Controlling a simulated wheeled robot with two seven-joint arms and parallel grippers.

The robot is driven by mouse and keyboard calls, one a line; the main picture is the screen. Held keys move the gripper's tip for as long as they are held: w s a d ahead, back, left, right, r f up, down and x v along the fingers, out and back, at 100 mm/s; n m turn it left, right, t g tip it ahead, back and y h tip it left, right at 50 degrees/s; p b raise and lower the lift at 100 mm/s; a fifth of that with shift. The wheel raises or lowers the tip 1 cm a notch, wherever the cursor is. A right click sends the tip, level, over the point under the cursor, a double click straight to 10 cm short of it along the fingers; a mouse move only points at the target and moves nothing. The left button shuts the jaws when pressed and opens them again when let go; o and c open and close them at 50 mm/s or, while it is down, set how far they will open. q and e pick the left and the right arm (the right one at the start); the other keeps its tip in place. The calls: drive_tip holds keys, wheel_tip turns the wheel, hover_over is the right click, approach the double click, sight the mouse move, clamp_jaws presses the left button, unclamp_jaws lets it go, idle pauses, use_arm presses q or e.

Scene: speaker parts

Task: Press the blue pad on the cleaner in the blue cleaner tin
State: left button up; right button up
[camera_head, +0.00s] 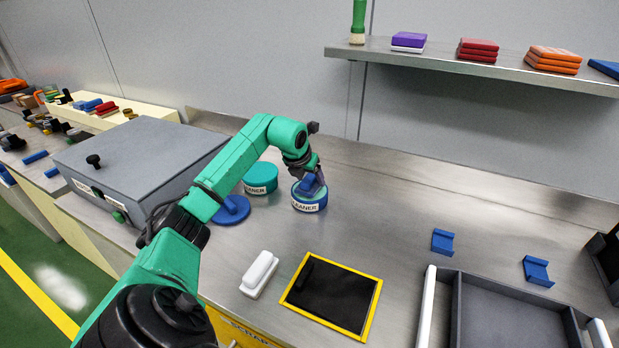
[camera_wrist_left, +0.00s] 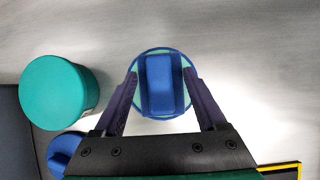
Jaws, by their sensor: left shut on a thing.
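The blue cleaner tin (camera_head: 309,204) stands on the steel bench with its lid off, and teal cleaner shows inside its rim in the left wrist view. My left gripper (camera_head: 313,181) is over the tin, pointing down, and is shut on the blue pad (camera_wrist_left: 161,84). The pad is within the tin's rim as seen from above. Whether its underside touches the cleaner is hidden. A blue lid with a knob (camera_head: 231,209) lies on the bench left of the tin. My right gripper is not in view.
A teal cleaner tin (camera_head: 260,179) stands close on the left, with a grey box (camera_head: 140,160) beyond it. A white-handled block (camera_head: 259,274) and a yellow-edged black mat (camera_head: 332,293) lie in front. A grey tray (camera_head: 508,318) is at right.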

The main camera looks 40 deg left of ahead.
sight(310, 177)
use_arm(q)
drive_tip(key=shift+f, duration=0.5)
idle(0.6)
wheel_tip(310, 177, up, 7)
drive_tip(key=p, duration=0.5)
drive_tip(key=shift+r, duration=0.15)
idle(0.7)
